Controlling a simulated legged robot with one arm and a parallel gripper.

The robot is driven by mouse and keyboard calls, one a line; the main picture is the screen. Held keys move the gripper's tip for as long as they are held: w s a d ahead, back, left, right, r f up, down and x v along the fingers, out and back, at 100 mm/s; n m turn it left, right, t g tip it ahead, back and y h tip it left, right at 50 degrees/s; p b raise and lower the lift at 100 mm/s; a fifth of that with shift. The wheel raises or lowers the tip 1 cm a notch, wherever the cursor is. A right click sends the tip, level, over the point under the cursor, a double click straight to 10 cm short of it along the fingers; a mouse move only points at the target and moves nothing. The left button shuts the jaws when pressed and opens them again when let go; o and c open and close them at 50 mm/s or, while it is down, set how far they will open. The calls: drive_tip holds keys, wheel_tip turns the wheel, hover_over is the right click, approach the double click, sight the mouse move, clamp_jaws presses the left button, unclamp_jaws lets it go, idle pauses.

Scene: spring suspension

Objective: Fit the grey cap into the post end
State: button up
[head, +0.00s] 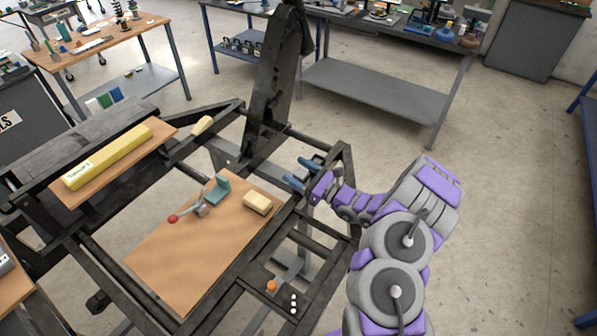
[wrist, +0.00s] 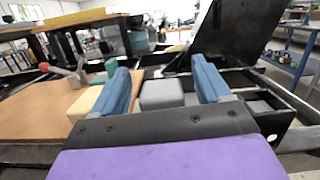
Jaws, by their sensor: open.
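My gripper (head: 295,170) is open, with its two blue fingers over the right side of the dark frame, near the foot of the tall dark upright. In the wrist view, a grey block with rounded edges, seemingly the grey cap (wrist: 161,94), shows between the spread fingers of my gripper (wrist: 160,75). I see gaps beside it, and cannot tell its depth or what it rests on. The post end is not clearly identifiable; dark frame tubes lie around the gripper.
A wooden board (head: 180,255) on the frame holds a red-tipped toggle clamp (head: 195,208) and a pale yellow block (head: 256,203). A long yellow box (head: 108,157) lies on another board. The tall dark upright (head: 275,80) stands beyond my gripper. Open floor lies at right.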

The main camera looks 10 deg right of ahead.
drive_tip(key=shift+d, duration=0.1)
drive_tip(key=p+v, duration=0.3)
drive_tip(key=v, duration=1.4)
drive_tip(key=shift+p, duration=0.3)
drive_tip(key=shift+d+r, duration=0.1)
